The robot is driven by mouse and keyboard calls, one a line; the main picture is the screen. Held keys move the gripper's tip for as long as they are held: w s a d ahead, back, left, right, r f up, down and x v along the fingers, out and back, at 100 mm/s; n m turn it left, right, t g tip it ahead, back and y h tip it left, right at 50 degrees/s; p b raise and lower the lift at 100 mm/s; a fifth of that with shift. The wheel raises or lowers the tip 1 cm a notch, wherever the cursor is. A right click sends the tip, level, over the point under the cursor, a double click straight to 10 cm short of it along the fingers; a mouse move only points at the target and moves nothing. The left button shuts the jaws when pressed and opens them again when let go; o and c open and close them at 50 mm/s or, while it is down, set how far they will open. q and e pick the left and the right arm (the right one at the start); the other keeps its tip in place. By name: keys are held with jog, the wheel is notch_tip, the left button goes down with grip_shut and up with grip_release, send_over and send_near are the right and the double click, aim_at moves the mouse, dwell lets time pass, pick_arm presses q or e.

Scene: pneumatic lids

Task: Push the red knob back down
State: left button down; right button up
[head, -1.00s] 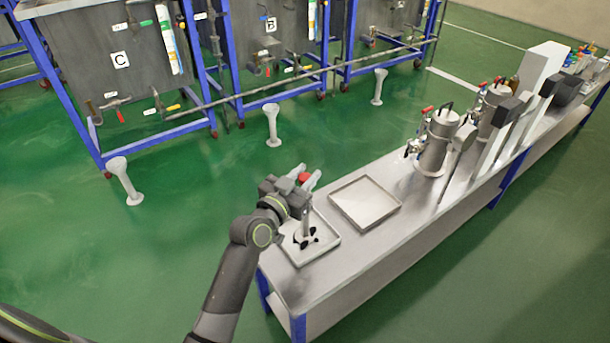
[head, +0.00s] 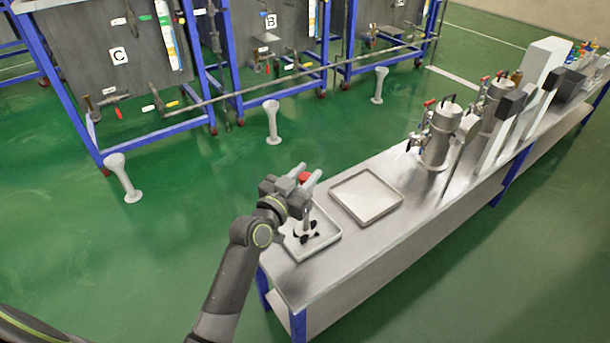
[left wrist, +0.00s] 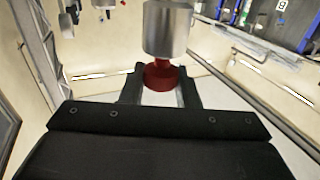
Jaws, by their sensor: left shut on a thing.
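The red knob (head: 305,177) sits between the fingers of my left gripper (head: 307,180) in the head view. In the left wrist view the red knob (left wrist: 163,76) lies between the two dark fingers of the left gripper (left wrist: 161,92), which is shut on it. A silver metal cylinder (left wrist: 167,28) adjoins the knob there. In the head view a metal stem with black parts at its lower end (head: 306,232) shows below the gripper, over the near tray. The gripper partly hides the stem's upper part. My right gripper is not in view.
The near tray (head: 325,246) lies at the bench's front end. An empty tray (head: 366,197) lies beside it, to the right. Metal canisters (head: 437,140) with taps stand further along the bench (head: 400,245). Blue-framed tanks (head: 112,58) stand behind, across green floor.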

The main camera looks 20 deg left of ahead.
pick_arm(q)
jog(key=c, duration=1.3)
grip_release()
jog(key=shift+f, duration=0.75)
jog(key=shift+o, duration=1)
jog(key=shift+w, duration=0.1)
jog(key=shift+r, duration=0.25)
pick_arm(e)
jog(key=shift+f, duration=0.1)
pick_arm(q)
jog(key=b+v, duration=0.1)
jog(key=v, duration=1.6)
jog(key=shift+s+r, duration=0.2)
jog(key=shift+s, duration=0.05)
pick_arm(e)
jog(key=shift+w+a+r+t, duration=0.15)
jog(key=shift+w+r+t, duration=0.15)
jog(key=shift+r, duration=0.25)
pick_arm(q)
jog(key=shift+a, duration=0.1)
